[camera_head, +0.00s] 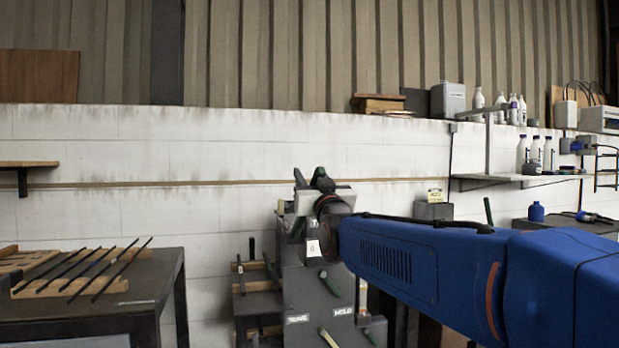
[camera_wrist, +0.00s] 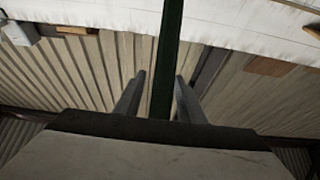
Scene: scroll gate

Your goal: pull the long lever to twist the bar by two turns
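A grey machine (camera_head: 305,285) with several levers and small white labels stands in the middle of the head view. My gripper (camera_head: 312,185) is at the machine's top, partly hidden by my wrist. In the wrist view a long dark green lever (camera_wrist: 167,45) runs between the two fingers of my gripper (camera_wrist: 160,78). The fingers are apart, with a visible gap on the lever's left side and little or none on its right. I cannot tell whether a finger touches it. The twisted bar itself is not clearly visible.
A dark table (camera_head: 90,300) with several thin rods on wooden racks (camera_head: 70,286) stands at left. A smaller rack stands beside the machine. Shelves with bottles (camera_head: 522,152) are at right. A white block wall (camera_head: 110,215) is behind. My blue arm covers the lower right.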

